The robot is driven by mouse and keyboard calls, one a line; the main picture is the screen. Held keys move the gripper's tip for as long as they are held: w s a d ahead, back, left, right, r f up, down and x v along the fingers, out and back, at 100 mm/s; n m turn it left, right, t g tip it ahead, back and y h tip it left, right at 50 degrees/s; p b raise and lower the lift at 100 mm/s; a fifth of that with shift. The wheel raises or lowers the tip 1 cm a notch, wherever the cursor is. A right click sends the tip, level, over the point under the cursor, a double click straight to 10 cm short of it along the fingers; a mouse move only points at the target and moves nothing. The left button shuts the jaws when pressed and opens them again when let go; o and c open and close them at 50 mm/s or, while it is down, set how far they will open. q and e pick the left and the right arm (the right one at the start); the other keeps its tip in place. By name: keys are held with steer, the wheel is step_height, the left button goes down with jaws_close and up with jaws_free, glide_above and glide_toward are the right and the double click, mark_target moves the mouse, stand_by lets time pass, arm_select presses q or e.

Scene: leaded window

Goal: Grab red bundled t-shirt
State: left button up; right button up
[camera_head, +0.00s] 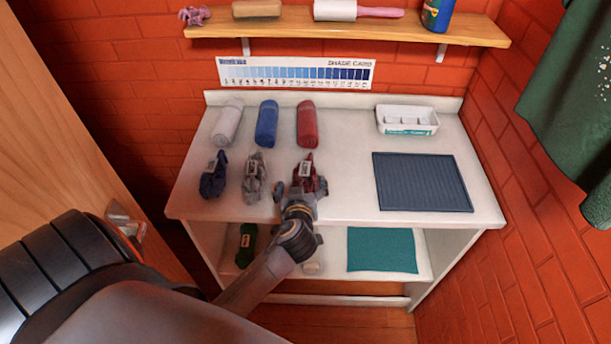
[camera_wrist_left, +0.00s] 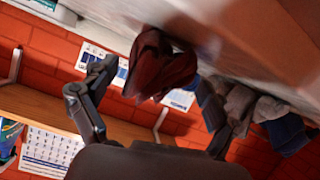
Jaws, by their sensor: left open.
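The red bundled t-shirt (camera_head: 309,170) lies crumpled on the white table top, with a pale label on it, in front of a rolled red item. My left gripper (camera_head: 300,190) is at the near side of the bundle and hides part of it. In the left wrist view the dark red bundle (camera_wrist_left: 160,65) shows between the two spread fingers of my left gripper (camera_wrist_left: 152,78). The fingers are open and not closed on it; whether either touches it I cannot tell. My right gripper is in neither view.
A grey bundle (camera_head: 255,177) and a dark blue bundle (camera_head: 213,175) lie to the left. A dark ribbed mat (camera_head: 422,182) and white tray (camera_head: 407,120) are at right. A wooden shelf (camera_head: 350,27) hangs above.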

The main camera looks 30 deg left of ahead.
arm_select(q)
steer(key=p+x, duration=0.1)
steer(key=x, duration=0.3)
steer(key=shift+w, duration=0.25)
steer(key=shift+s+d, duration=0.1)
steer(key=c, duration=1.3)
